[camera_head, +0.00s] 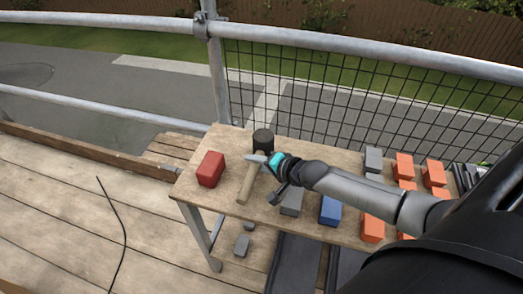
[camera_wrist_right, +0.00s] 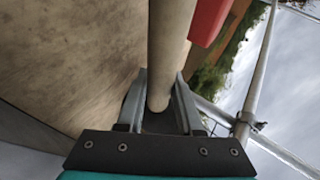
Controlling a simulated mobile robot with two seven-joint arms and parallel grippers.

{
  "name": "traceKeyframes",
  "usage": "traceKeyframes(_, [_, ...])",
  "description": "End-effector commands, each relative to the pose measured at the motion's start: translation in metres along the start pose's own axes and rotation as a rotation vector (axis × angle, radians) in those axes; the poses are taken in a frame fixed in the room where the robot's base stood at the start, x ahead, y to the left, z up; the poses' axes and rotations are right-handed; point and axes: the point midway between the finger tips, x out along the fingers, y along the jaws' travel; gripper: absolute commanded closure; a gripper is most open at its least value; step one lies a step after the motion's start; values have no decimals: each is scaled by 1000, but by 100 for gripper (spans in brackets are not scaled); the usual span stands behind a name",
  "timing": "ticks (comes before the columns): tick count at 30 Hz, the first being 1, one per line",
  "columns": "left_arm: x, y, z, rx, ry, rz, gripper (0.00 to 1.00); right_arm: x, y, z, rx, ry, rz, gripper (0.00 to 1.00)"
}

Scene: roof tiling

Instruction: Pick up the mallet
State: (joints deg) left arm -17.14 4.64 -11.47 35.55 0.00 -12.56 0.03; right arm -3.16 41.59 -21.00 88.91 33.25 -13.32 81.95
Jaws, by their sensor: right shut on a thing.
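The mallet has a black head (camera_head: 263,140) and a pale wooden handle (camera_head: 247,186). It is at the left part of the wooden table, with the handle pointing toward the near edge. My right gripper (camera_head: 257,160) is shut on the handle close to the head. In the right wrist view the handle (camera_wrist_right: 172,40) runs between the two fingers (camera_wrist_right: 159,82). I cannot tell whether the mallet touches the table or is slightly raised. My left gripper is not in view.
A red block (camera_head: 210,169) stands left of the mallet on the table (camera_head: 222,196). A blue block (camera_head: 330,210), grey blocks (camera_head: 291,201) and several orange blocks (camera_head: 372,228) are to the right. A scaffold rail with mesh (camera_head: 300,105) runs behind. The plank floor at left is mostly clear.

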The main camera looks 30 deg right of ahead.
Motion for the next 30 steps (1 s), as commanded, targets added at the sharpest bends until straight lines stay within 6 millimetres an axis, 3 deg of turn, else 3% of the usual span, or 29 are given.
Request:
traceKeyframes(4, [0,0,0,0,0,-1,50,0,0,0,0,0,0,100])
traceKeyframes(30, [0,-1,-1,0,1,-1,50,0,0,0,0,0,0,100])
